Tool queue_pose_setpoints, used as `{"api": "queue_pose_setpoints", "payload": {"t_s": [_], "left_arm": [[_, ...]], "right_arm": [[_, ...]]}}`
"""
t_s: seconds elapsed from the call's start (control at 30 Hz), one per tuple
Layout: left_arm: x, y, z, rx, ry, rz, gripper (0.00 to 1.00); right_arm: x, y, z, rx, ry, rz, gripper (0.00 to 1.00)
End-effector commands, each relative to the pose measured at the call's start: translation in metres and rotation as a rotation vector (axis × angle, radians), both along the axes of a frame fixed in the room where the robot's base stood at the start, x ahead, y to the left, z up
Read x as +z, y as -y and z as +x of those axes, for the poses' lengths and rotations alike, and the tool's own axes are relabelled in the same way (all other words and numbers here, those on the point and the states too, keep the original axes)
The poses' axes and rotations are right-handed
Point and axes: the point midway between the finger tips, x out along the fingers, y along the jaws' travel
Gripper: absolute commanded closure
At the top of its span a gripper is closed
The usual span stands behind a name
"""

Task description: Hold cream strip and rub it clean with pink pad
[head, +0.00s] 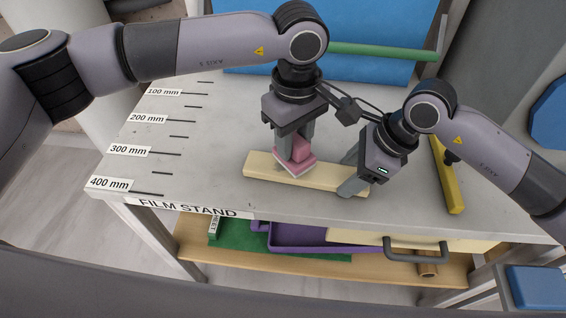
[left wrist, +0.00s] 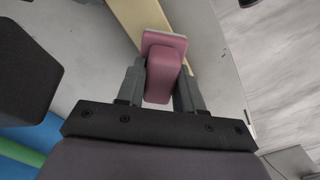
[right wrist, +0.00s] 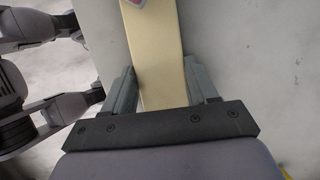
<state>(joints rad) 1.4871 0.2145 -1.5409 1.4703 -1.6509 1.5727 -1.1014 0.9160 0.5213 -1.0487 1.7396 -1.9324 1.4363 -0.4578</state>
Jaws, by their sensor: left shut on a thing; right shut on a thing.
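The cream strip (head: 263,168) lies flat on the grey slab, near its front edge. My right gripper (head: 352,189) is shut on the strip's right end; in the right wrist view the strip (right wrist: 155,55) runs between its fingers. My left gripper (head: 296,146) is shut on the pink pad (head: 295,161), over the left-middle part of the strip. In the left wrist view the pad (left wrist: 165,60) sits between the fingers, with a pale layer at its far edge. The pad appears to rest on the strip; its underside is hidden. No marks can be made out on the strip.
The slab (head: 210,140) has a millimetre scale along its left side and clear room there. A yellow bar-shaped tool (head: 447,180) lies to the right. A lower shelf (head: 195,240) holds a purple tray (head: 290,247). A green bar (head: 385,51) crosses the blue panel behind.

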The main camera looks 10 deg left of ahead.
Motion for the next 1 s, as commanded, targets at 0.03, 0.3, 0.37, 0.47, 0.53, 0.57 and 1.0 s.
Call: {"api": "queue_pose_setpoints", "payload": {"t_s": [0.03, 0.3, 0.37, 0.47, 0.53, 0.57, 1.0], "left_arm": [[0.0, 0.0, 0.0, 0.0, 0.001, -0.001, 1.0], [0.0, 0.0, 0.0, 0.001, 0.0, 0.0, 1.0], [0.0, 0.0, 0.0, 0.001, 0.0, 0.0, 1.0], [-0.001, 0.0, 0.0, 0.001, 0.0, 0.0, 1.0], [-0.002, 0.0, 0.0, 0.001, 0.0, 0.0, 1.0], [-0.002, 0.0, 0.0, 0.001, 0.0, 0.0, 1.0], [-0.011, 0.0, 0.0, 0.0, -0.001, 0.001, 1.0]], "right_arm": [[-0.007, 0.004, -0.002, -0.005, -0.015, -0.017, 0.97], [-0.007, 0.004, -0.002, -0.006, -0.014, -0.017, 0.97], [-0.007, 0.004, -0.002, -0.006, -0.014, -0.017, 0.97], [-0.007, 0.004, -0.002, -0.006, -0.014, -0.017, 0.97], [-0.007, 0.004, -0.002, -0.006, -0.014, -0.017, 0.97], [-0.007, 0.004, -0.002, -0.006, -0.014, -0.017, 0.97], [-0.007, 0.004, -0.002, -0.006, -0.013, -0.017, 0.97]]}}
